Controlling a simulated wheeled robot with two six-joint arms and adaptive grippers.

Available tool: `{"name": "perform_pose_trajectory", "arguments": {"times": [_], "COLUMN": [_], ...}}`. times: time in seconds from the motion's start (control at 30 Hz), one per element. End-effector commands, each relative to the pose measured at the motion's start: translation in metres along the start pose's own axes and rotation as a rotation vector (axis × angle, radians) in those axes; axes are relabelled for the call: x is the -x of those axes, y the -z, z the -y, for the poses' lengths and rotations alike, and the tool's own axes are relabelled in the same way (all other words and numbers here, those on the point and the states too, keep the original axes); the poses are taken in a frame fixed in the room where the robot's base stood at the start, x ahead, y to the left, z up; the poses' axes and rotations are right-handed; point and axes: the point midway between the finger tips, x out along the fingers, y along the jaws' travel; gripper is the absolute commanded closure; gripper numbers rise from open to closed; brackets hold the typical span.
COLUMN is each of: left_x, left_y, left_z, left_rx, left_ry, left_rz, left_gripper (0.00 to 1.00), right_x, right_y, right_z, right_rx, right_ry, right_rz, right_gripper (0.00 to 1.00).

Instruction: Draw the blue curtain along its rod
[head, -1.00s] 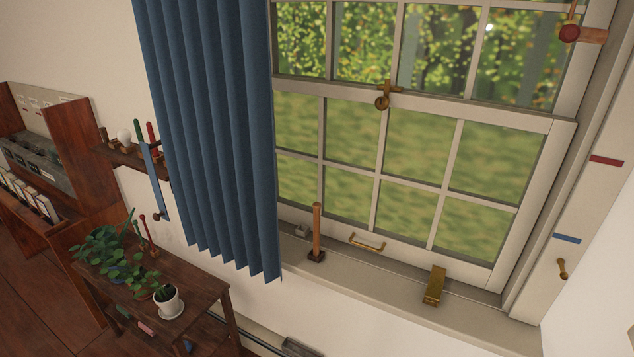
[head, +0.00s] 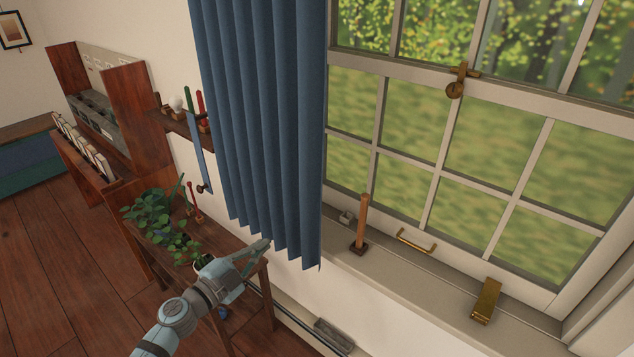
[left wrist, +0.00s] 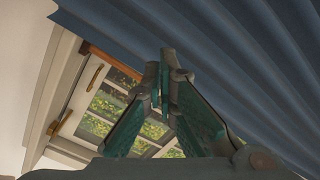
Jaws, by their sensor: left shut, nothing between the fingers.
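The blue curtain (head: 268,120) hangs in pleats over the left part of the window in the head view, its lower hem slanting across the picture. Its rod is out of the picture. My left gripper (head: 262,248) is shut and empty near the curtain's lower hem, in front of the plant table. In the left wrist view my left gripper's fingers (left wrist: 163,85) meet at the tips. The curtain (left wrist: 240,50) fills the upper right there, beside the fingers; I cannot tell whether they touch it. My right gripper is not in view.
The window sill (head: 420,285) holds a wooden peg (head: 361,222) and a brass block (head: 487,300). A brass latch (head: 456,88) sits on the window. Below left of the curtain stands a wooden table (head: 262,290) with potted plants (head: 150,212). A small wall shelf (head: 178,122) is left of the curtain.

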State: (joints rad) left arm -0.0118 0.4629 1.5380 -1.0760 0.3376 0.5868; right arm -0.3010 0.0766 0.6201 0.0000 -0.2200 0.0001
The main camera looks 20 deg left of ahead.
Motion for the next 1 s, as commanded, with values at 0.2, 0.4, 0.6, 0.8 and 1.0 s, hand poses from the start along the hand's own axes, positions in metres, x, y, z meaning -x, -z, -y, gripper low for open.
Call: {"name": "perform_pose_trajectory", "arguments": {"times": [0.2,0.4,0.6,0.8,1.0], "left_x": [0.0,-0.011,-0.048,-0.088,-0.091], "left_y": [0.163,0.179,0.193,0.206,0.179], "left_z": [0.078,0.078,0.07,0.06,0.076], "left_rx": [-0.57,-0.63,-0.624,-0.624,-0.63], "left_ry": [-0.085,-0.094,-0.093,-0.094,-0.099], "left_rz": [-0.374,-0.391,-0.39,-0.39,-0.386], "left_gripper": [1.0,1.0,1.0,1.0,1.0], "right_x": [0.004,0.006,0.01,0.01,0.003], "right_y": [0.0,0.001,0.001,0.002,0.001], "right_z": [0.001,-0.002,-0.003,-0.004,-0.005], "right_rx": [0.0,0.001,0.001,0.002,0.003], "right_ry": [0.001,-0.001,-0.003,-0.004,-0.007], "right_rz": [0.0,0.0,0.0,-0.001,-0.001], "right_gripper": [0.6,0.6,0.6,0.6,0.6]}}
